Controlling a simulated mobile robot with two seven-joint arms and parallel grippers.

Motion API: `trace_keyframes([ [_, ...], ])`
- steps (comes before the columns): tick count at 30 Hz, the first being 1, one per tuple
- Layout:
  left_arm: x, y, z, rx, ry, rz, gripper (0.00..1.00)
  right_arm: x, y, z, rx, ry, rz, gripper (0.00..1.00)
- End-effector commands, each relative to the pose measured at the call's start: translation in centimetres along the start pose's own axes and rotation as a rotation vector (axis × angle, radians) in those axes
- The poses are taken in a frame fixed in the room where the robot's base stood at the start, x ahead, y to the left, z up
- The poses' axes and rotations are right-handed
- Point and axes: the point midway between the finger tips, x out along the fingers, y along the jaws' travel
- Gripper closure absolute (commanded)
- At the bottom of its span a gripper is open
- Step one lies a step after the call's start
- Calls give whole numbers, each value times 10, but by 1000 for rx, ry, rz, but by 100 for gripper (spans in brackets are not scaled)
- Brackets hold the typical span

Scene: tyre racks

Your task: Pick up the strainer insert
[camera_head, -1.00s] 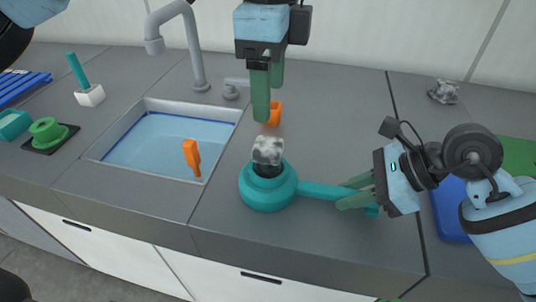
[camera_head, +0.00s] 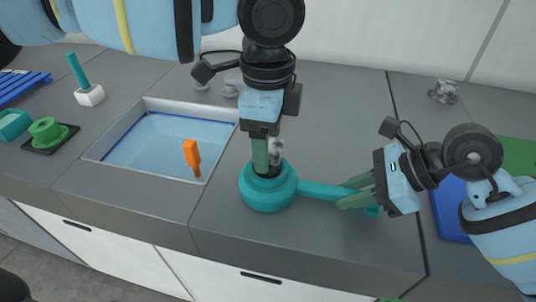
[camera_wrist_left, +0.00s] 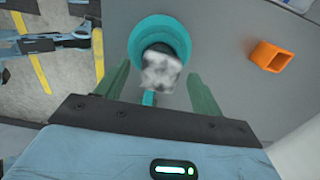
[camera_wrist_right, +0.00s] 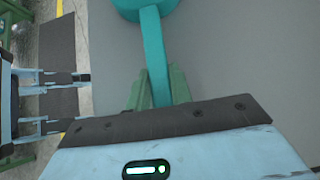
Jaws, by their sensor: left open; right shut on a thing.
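A teal round holder (camera_head: 266,197) with a long teal handle (camera_head: 318,190) sits on the grey counter. A dark insert (camera_wrist_left: 157,48) with a mottled grey-white knob (camera_wrist_left: 163,74) stands in it; I take this as the strainer insert. The knob (camera_head: 277,150) is partly hidden by my left gripper in the head view. My left gripper (camera_head: 267,163) points down over the holder, open. In the left wrist view its fingers are on both sides of the knob, apart from it. My right gripper (camera_wrist_right: 159,75) is shut on the handle.
A sink (camera_head: 160,145) with an orange-handled thing (camera_head: 192,158) lies to the left. An orange hollow block (camera_wrist_left: 272,55) stands near the holder. A green piece on a dark mat (camera_head: 48,135) and a white block with teal stick (camera_head: 88,90) are farther left.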

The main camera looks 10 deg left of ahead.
Motion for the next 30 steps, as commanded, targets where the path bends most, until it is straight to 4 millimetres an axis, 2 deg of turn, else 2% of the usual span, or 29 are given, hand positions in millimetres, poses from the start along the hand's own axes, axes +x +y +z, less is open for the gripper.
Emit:
trace_keyframes([
  [4, 14, 0, 0, 0, -1, 0, 33, 0, 0, 0, 0, -1, -1, 100],
  [12, 16, 0, 0, 0, 0, 0, 33, 0, 0, 0, 0, -1, -1, 100],
  [23, 16, 0, 0, 0, 0, 0, 80, 0, 0, 0, 0, -1, -1, 100],
  [30, 14, 0, 0, 0, 0, 0, 81, 0, 0, 0, -1, -1, 0, 100],
])
